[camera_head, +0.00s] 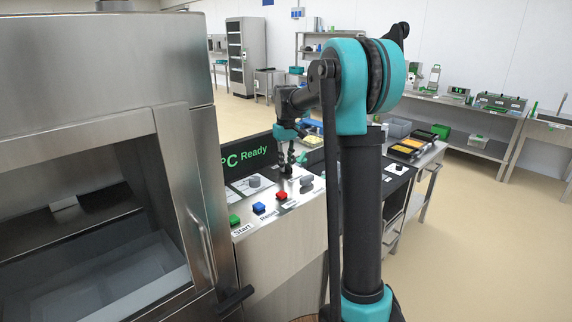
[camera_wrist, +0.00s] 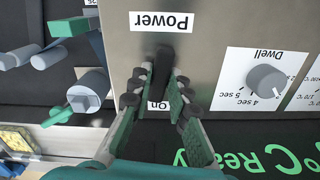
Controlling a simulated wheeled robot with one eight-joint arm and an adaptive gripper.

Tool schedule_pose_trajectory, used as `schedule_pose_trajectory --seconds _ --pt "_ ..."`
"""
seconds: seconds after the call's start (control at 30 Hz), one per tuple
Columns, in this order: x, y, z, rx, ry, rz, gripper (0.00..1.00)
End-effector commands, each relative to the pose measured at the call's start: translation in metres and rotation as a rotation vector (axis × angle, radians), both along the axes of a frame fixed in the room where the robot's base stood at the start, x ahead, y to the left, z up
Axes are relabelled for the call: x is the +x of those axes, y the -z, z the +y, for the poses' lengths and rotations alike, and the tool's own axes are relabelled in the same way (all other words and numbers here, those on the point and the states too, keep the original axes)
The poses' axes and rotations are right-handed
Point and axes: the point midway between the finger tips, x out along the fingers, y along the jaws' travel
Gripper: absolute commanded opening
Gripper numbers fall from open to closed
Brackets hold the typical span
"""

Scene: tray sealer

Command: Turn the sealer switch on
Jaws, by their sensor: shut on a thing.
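The sealer switch is a black knob (camera_wrist: 160,66) below an upside-down "Power" label in the wrist view. A small label reading "On" shows beside it, partly covered. My gripper (camera_wrist: 158,88) is shut on the knob, one finger on each side. The knob looks elongated and slightly slanted; its exact setting is hard to tell. In the head view my gripper (camera_head: 287,160) reaches down to the panel at the far end of the sealer's front, and the switch is mostly hidden there.
The Dwell knob (camera_wrist: 265,81) is beside the switch. Green (camera_head: 234,220), blue (camera_head: 259,208) and red (camera_head: 282,196) buttons line the panel's near side. The display (camera_head: 245,156) reads "Ready". The steel sealer (camera_head: 90,60) fills the left; a table with trays (camera_head: 408,146) stands right.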

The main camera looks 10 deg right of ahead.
Motion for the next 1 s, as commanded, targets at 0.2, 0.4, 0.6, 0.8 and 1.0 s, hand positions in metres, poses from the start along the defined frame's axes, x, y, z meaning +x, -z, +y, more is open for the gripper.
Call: schedule_pose_trajectory --seconds 0.2,0.4,0.6,0.8,1.0 --pt "0.0006 -0.0004 0.0001 0.0 -0.12 -0.001 0.0" --pt "0.0006 -0.0004 0.0001 0.0 -0.181 -0.001 0.0" --pt "0.0008 -0.0004 0.0 0.0 -0.202 -0.002 0.0" --pt "0.0008 -0.0004 0.0 0.0 -0.204 -0.002 0.0" --pt "0.0008 -0.0004 0.0 0.0 -0.204 -0.002 0.23"
